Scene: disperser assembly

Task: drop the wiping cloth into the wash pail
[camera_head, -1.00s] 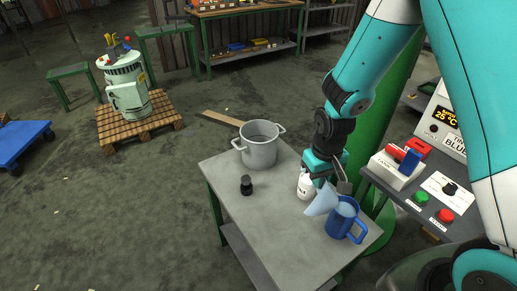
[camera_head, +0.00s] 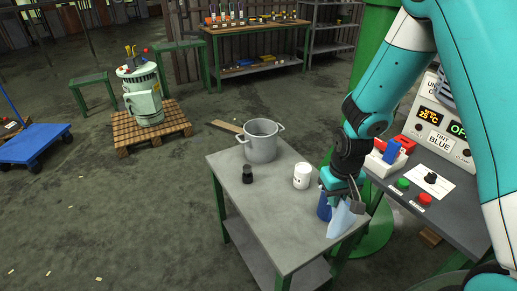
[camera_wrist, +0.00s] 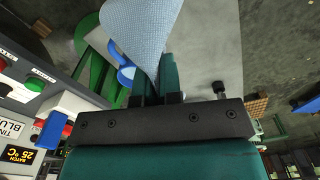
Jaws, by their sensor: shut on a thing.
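The wiping cloth (camera_head: 342,220) is pale blue and hangs from my gripper (camera_head: 350,198) near the right edge of the grey table. In the wrist view the cloth (camera_wrist: 145,35) is pinched between my gripper's green fingers (camera_wrist: 160,88). A blue jug (camera_head: 323,208) stands just left of the cloth, partly hidden by it and my gripper; its blue handle (camera_wrist: 125,75) shows in the wrist view. A grey two-handled pot (camera_head: 262,143) stands open at the table's far end, apart from my gripper. I cannot tell for certain which vessel is the wash pail.
A white can (camera_head: 301,176) and a small black-topped object (camera_head: 247,175) stand on the grey table (camera_head: 275,225). A control console (camera_head: 425,180) with buttons is close on the right. The table's near left part is clear.

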